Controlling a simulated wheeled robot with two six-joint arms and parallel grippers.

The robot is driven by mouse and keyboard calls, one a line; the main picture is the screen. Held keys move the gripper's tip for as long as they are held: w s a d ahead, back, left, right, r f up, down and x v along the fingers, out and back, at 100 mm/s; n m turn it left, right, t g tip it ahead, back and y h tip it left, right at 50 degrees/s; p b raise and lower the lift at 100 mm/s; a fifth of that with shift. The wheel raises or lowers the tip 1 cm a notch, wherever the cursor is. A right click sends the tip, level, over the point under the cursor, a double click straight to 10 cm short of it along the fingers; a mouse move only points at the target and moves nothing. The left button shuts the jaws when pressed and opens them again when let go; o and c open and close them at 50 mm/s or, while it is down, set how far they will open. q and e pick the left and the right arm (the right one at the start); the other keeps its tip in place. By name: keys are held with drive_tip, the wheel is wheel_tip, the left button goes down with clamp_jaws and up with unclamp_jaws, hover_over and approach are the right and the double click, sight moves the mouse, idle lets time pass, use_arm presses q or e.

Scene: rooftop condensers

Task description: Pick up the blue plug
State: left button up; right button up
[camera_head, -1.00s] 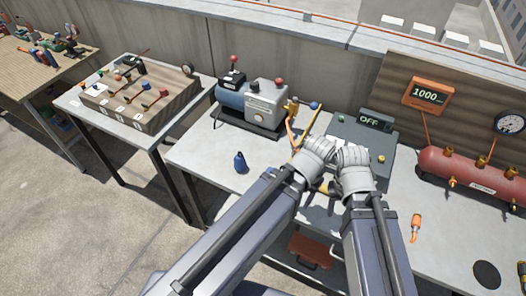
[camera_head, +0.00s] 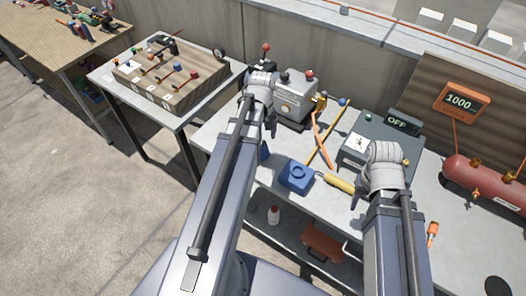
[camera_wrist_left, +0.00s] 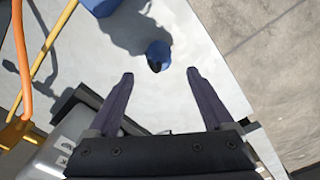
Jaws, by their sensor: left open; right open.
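The blue plug (camera_wrist_left: 158,55) is a small rounded blue piece with a dark end, on the pale bench top in the left wrist view. In the head view the blue plug (camera_head: 264,152) shows only partly, beside my left forearm. My left gripper (camera_wrist_left: 160,74) is open and empty, with the plug just beyond and between its fingertips in the picture. In the head view my left gripper (camera_head: 257,118) is over the bench in front of the grey pump unit. My right gripper (camera_head: 358,202) is open near the bench's front edge; its fingers are mostly hidden.
A blue block (camera_head: 297,176) and a yellow-handled tool (camera_head: 338,183) lie on the bench right of the plug. The grey pump unit (camera_head: 294,97), an orange hose (camera_head: 321,138) and the OFF box (camera_head: 372,145) stand behind. The bench edge is close to the plug.

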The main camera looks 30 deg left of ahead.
sight(263, 147)
use_arm(q)
drive_tip(key=shift+d+f+b, duration=0.15)
drive_tip(key=shift+f+b, duration=3.8)
drive_tip(key=shift+f, duration=0.05)
use_arm(e)
drive_tip(key=shift+f, duration=4)
use_arm(q)
drive_tip(key=shift+r, duration=0.1)
use_arm(e)
drive_tip(key=shift+r, duration=0.1)
use_arm(q)
clamp_jaws()
